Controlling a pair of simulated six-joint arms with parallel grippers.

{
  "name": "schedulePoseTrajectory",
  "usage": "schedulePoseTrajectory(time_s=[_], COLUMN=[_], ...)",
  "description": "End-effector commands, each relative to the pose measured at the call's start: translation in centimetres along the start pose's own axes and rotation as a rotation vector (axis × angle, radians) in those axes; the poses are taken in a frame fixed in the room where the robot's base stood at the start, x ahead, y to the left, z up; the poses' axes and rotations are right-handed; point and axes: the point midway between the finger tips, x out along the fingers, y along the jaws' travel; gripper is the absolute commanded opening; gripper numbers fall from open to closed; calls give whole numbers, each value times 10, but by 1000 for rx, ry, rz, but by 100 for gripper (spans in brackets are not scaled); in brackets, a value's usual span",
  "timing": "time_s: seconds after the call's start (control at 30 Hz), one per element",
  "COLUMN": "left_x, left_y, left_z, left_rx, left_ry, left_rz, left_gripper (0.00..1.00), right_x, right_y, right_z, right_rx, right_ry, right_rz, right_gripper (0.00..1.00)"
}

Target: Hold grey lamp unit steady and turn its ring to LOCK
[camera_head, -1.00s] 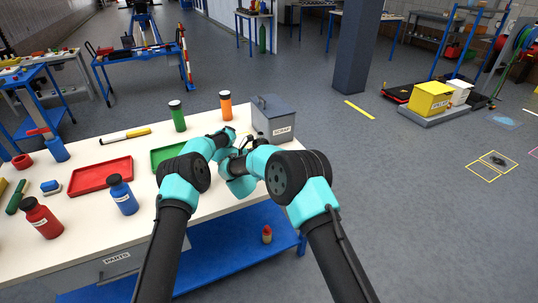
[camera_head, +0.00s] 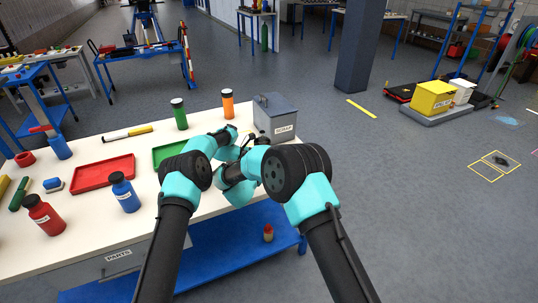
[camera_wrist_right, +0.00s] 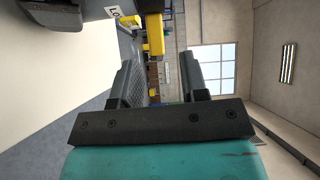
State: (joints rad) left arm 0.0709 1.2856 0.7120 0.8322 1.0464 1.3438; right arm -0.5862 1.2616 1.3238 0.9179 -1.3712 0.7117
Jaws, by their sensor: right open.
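A grey body, apparently the lamp unit (camera_wrist_right: 60,14), fills the top left of the right wrist view. It carries a white label of which "LO" can be read. A yellow tab (camera_wrist_right: 154,36) sticks down beside the label. My right gripper (camera_wrist_right: 160,68) is open, and the tab lies ahead between its fingertips, not visibly touched. In the head view the lamp unit is mostly hidden behind my arms. My left gripper (camera_head: 240,140) is by the bench's right end, its fingers too small and covered to read.
A grey labelled bin (camera_head: 276,116) stands close beyond my grippers. Orange (camera_head: 228,103) and green (camera_head: 179,114) bottles stand behind. A green tray (camera_head: 170,153) lies left of my arms, then a red tray (camera_head: 103,173) and a blue bottle (camera_head: 124,192).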

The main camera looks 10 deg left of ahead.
Motion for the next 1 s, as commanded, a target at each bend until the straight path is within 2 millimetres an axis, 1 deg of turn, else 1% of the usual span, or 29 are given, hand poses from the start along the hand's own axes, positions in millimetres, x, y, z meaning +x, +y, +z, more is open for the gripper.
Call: schedulePoseTrajectory(time_s=[0.2,0.47,0.67,0.77,0.87,1.0], left_x=[0,0,0,0,0,0], left_y=[0,0,0,0,0,0], left_z=[0,0,0,0,0,0], left_rx=[0,0,0,0,0,0], left_ry=[0,0,0,0,0,0], left_rz=[0,0,0,0,0,0], left_gripper=[54,54,54,54,54,54], right_x=[12,16,18,19,23,28], right_y=[-6,-11,-11,-10,-8,-6], right_z=[-8,-12,-22,-31,-44,-66], right_rx=[-232,-552,-765,-860,-948,-1061], right_ry=[-148,-358,-499,-562,-617,-689], right_rz=[-97,-259,-395,-466,-533,-630], right_gripper=[40,40,40,40,40,40])
